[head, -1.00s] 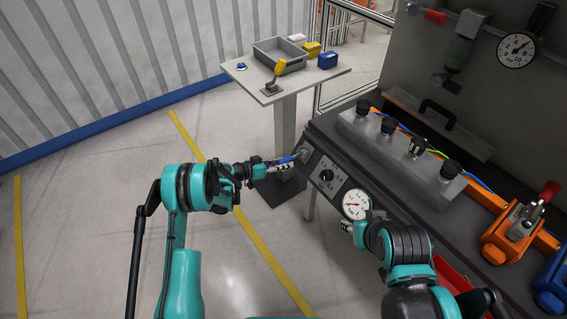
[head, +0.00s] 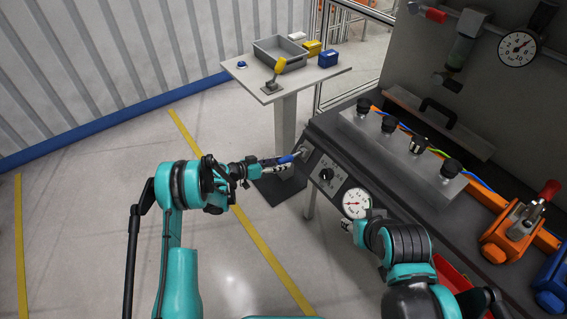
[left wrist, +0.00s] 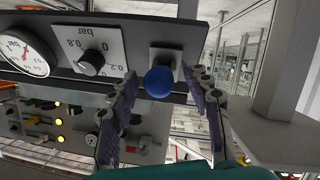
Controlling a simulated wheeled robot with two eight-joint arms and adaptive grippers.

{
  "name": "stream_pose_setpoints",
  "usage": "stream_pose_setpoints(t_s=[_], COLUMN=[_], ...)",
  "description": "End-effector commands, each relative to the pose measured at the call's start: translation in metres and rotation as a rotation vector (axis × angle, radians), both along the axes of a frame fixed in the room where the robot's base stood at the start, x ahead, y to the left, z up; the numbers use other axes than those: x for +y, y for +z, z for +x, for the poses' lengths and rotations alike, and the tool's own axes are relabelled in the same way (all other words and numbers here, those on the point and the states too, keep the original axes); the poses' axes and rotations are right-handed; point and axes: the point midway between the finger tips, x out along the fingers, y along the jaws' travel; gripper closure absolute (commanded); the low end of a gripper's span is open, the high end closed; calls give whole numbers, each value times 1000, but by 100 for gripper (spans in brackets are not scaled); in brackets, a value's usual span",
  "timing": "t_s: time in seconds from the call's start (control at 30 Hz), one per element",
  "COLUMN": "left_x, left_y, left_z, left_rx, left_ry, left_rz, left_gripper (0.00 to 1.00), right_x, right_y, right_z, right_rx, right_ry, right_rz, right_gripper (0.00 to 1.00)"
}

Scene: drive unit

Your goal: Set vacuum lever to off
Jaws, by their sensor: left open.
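A lever with a round blue knob (left wrist: 159,82) stands out from a small plate at the end of the grey control panel. In the head view its blue handle (head: 286,159) shows at the panel's left end, beside my left gripper (head: 277,162). In the left wrist view my left gripper (left wrist: 160,78) is open, with one finger on each side of the blue knob. Whether the fingers touch it I cannot tell. My right gripper (head: 347,225) is mostly hidden by its arm, low in front of the panel gauge. No label for the lever is readable.
The panel also carries a black dial (head: 326,174) and a round gauge (head: 356,203). A side table (head: 335,72) behind holds a grey bin (head: 263,50) and a yellow-handled lever (head: 279,67). The dark workbench (head: 330,124) is at right; open floor lies at left.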

Motion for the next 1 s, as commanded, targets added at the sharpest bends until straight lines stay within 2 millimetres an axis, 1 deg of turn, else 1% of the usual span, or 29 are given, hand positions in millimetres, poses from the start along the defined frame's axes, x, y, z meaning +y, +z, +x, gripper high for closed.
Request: stream_pose_setpoints(t_s=[0.03,0.2,0.3,0.43,0.6,1.0], left_x=[10,42,58,74,82,83], left_y=[4,15,21,26,29,29], left_z=[-5,-23,-33,-42,-47,-48], left_rx=[-1,1,0,1,1,0], left_ry=[4,5,3,2,0,0], left_rz=[-1,0,0,0,1,0], left_gripper=[51,51,51,51,51,51], right_x=[0,0,0,0,0,0], right_y=[0,0,0,0,0,0], right_z=[0,0,0,0,0,0], right_rx=[0,0,0,0,0,0], right_ry=[0,0,0,0,0,0], right_rz=[0,0,0,0,0,0], right_gripper=[60,60,60,60,60,60])
